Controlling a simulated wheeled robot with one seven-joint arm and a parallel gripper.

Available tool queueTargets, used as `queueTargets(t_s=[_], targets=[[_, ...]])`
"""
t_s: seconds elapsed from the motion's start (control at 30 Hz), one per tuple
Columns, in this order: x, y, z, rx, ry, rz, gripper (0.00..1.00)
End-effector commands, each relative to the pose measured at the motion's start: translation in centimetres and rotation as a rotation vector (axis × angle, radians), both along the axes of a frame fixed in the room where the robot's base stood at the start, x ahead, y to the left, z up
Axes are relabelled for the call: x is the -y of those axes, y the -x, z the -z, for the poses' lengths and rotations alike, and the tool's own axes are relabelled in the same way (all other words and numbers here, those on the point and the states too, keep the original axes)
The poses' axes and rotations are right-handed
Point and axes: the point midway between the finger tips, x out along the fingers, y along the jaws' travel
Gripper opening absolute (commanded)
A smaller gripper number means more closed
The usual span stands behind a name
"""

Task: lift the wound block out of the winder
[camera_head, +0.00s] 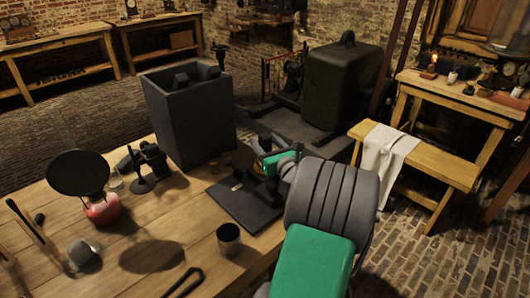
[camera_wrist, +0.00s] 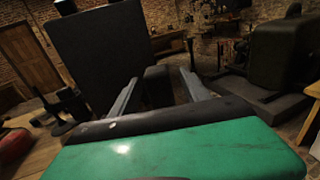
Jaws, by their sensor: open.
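The winder (camera_head: 236,206) is a black flat base with dark uprights, on the right part of the wooden table. My gripper (camera_head: 262,158) is over its back end, its green hand covering part of the uprights. In the wrist view its two grey fingers (camera_wrist: 158,90) are spread wide. A dark block (camera_wrist: 157,84) shows between and beyond the fingers, perhaps the wound block; I cannot tell whether it is touched, and its lower part is hidden by the hand. In the head view I cannot make out the wound block clearly.
A tall open dark box (camera_head: 190,122) with dark things inside stands behind the winder, and fills the upper left of the wrist view (camera_wrist: 100,52). A large dark container (camera_head: 341,85) stands beyond.

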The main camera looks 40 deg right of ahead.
Motion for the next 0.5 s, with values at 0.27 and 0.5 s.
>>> queueTargets(t_s=[0.27,0.5], targets=[[0.07,-0.19,0.03,-0.001,0.001,0.001,0.50],[0.05,-0.18,0.03,-0.001,0.002,0.000,0.30]])
